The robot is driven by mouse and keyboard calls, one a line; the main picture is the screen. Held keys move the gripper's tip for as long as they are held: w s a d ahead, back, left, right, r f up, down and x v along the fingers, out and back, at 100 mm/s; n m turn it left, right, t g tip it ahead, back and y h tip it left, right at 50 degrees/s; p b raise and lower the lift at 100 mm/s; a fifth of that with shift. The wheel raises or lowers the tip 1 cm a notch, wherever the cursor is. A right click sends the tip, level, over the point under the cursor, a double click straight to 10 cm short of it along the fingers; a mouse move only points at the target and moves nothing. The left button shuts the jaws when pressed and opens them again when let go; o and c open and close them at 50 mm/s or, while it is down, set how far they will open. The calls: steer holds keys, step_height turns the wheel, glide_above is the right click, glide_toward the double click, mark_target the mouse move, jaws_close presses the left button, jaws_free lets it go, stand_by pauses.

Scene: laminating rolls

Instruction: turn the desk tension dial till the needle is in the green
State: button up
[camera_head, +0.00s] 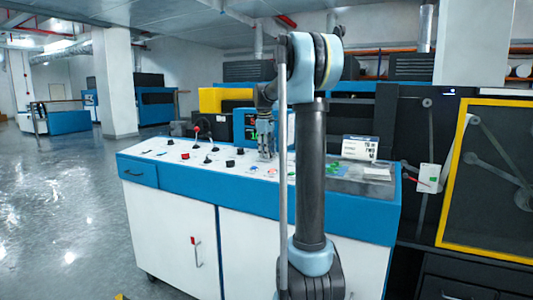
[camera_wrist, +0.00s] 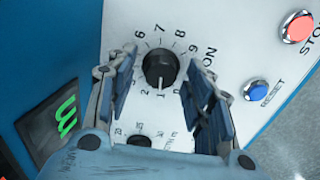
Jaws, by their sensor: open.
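The dial (camera_wrist: 160,67) is a round black knob on the white panel, seen in the wrist view. Printed numerals ring it, with 6 to 9 along the top, and part of a label ending in "ON" shows at its right. A pale mark shows on the knob's lower side. My gripper (camera_wrist: 161,82) is open, with one blue-padded finger on each side of the dial; I cannot tell whether either finger touches it. In the head view my gripper (camera_head: 265,150) is low over the desk top. I cannot make out a needle or a green band in either view.
The white desk panel (camera_head: 172,148) carries several other knobs and buttons. In the wrist view a red stop button (camera_wrist: 299,27) and a blue button (camera_wrist: 255,91) lie to the right, a dark display with green digits (camera_wrist: 66,115) to the left, and a second black knob (camera_wrist: 139,140) below.

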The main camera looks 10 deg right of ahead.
steer(key=shift+f, duration=0.1)
steer(key=c, duration=1.1)
steer(key=shift+o, duration=0.2)
steer(key=shift+m, duration=0.3)
steer(key=m, duration=0.3)
steer(key=shift+m, duration=0.3)
steer(key=m, duration=0.3)
steer(key=shift+m, duration=0.3)
steer(key=m, duration=0.6)
steer(key=shift+m, duration=0.4)
